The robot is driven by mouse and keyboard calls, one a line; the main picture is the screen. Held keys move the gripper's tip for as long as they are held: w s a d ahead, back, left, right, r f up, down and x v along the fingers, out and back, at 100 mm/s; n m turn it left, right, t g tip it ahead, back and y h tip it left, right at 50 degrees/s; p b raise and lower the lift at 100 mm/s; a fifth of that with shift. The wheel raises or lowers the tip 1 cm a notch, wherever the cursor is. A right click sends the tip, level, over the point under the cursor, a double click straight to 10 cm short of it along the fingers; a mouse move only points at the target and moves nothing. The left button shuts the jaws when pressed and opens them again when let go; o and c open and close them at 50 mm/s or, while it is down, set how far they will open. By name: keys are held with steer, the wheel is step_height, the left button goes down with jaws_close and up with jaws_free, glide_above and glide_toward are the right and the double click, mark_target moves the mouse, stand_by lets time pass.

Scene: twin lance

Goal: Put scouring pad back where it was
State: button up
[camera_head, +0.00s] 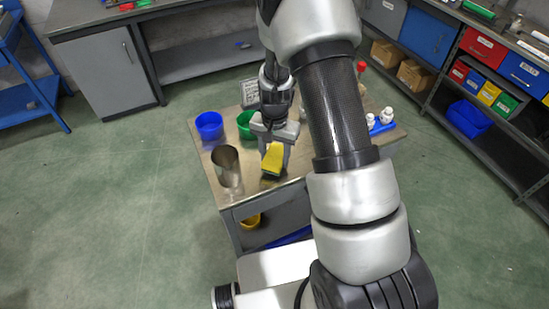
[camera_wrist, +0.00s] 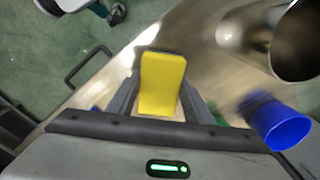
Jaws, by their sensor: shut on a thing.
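The scouring pad (camera_head: 272,159) is yellow with a dark green underside. It is held between the fingers of my gripper (camera_head: 274,143), over the near part of the small table (camera_head: 210,178) in the head view. In the wrist view the pad (camera_wrist: 162,83) shows its yellow face between the two fingers (camera_wrist: 160,100). Whether the pad touches the tabletop, I cannot tell. The spot where it was before is not marked in these frames.
A metal cup (camera_head: 227,167) stands left of my gripper. A blue cup (camera_head: 209,125) and a green cup (camera_head: 246,124) stand behind. White bottles in a blue holder (camera_head: 381,122) are at the right. A yellow container (camera_head: 250,220) sits below the tabletop.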

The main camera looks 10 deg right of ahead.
steer(key=shift+f, duration=0.7)
steer(key=shift+f, duration=0.15)
steer(key=o, duration=0.9)
steer(key=shift+o, duration=0.2)
